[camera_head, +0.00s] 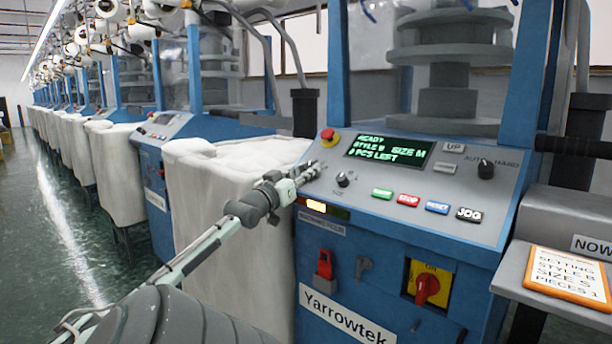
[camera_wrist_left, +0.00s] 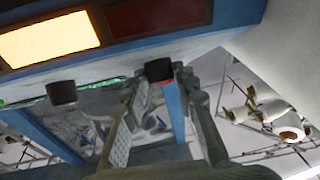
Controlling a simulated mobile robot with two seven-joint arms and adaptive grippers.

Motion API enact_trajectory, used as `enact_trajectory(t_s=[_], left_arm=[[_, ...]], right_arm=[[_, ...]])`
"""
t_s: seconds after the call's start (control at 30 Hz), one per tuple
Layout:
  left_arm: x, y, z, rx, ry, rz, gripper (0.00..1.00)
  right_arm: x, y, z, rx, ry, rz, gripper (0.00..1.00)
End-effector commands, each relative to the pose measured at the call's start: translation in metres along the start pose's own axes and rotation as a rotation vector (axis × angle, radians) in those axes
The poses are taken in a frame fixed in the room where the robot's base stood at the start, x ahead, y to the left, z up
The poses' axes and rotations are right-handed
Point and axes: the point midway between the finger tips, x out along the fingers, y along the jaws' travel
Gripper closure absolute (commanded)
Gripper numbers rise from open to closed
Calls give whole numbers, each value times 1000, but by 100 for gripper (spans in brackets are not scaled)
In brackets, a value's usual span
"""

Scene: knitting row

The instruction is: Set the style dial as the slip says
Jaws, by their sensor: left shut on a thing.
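The machine's display (camera_head: 389,150) reads READY, what looks like STYLE B, SIZE M and a PCS LEFT line whose number is unclear. The orange-framed slip (camera_head: 567,276) at the right reads SETTING, STYLE B, SIZE S, PIECES 1. My left gripper (camera_head: 306,172) is at the left end of the sloping panel, over the place of the leftmost knob, and mostly hides it. In the left wrist view a dark knob (camera_wrist_left: 159,71) sits between the fingertips of my left gripper (camera_wrist_left: 163,84), which is shut on it. Its pointer cannot be read. My right gripper is not in view.
A second knob (camera_head: 343,180) stands close right of my left gripper; it also shows in the wrist view (camera_wrist_left: 62,92). A red stop button (camera_head: 329,137), a row of coloured buttons (camera_head: 409,200) and an auto/hand knob (camera_head: 486,168) share the panel. A white bin (camera_head: 225,200) stands left.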

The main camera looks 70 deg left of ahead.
Motion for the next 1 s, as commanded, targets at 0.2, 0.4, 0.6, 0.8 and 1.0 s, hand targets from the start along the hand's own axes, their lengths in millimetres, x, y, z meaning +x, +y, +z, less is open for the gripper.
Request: enact_trajectory(t_s=[0.2, 0.4, 0.6, 0.8, 1.0], left_arm=[[0, -1, 3, 14, -4, 22, 100], [0, -1, 2, 16, -3, 28, 100], [0, -1, 2, 16, -2, 28, 100], [0, -1, 2, 16, -3, 28, 62], [0, -1, 1, 15, -1, 28, 51]], right_arm=[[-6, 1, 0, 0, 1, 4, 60], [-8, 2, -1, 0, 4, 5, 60], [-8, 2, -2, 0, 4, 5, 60], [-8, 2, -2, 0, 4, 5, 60], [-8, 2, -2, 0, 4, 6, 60]])
